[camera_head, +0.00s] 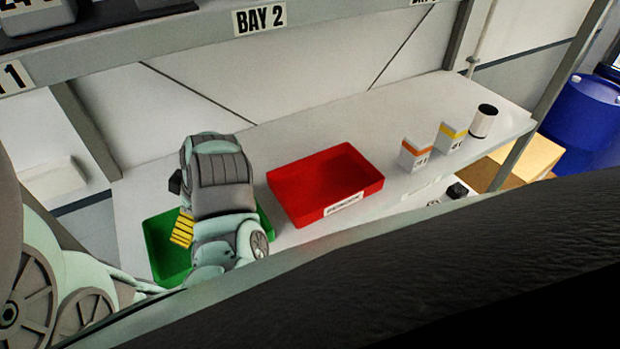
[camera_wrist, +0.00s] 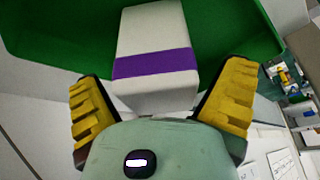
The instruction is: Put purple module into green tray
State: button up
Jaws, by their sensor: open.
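The purple module (camera_wrist: 155,64), a white box with a purple band, shows in the wrist view between the two yellow fingers of my gripper (camera_wrist: 162,80). The fingers are spread, with the module between them. The green tray (camera_wrist: 55,25) lies behind the module in the wrist view. I cannot tell whether the module rests on its floor. In the head view the green tray (camera_head: 157,240) is on the shelf at the left, partly covered by my arm and my gripper (camera_head: 183,228). The module is hidden there.
A red tray (camera_head: 290,190) stands on the shelf right of the green tray. Further right are a box with an orange band (camera_head: 414,155), a box with a yellow band (camera_head: 451,138) and a white cylinder (camera_head: 484,122). The shelf behind the red tray is clear.

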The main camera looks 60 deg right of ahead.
jog(key=shift+s+d+r+b, duration=0.15)
jog(key=shift+r+b, duration=0.2)
jog(key=shift+r, duration=0.2)
jog(key=v, duration=1.1)
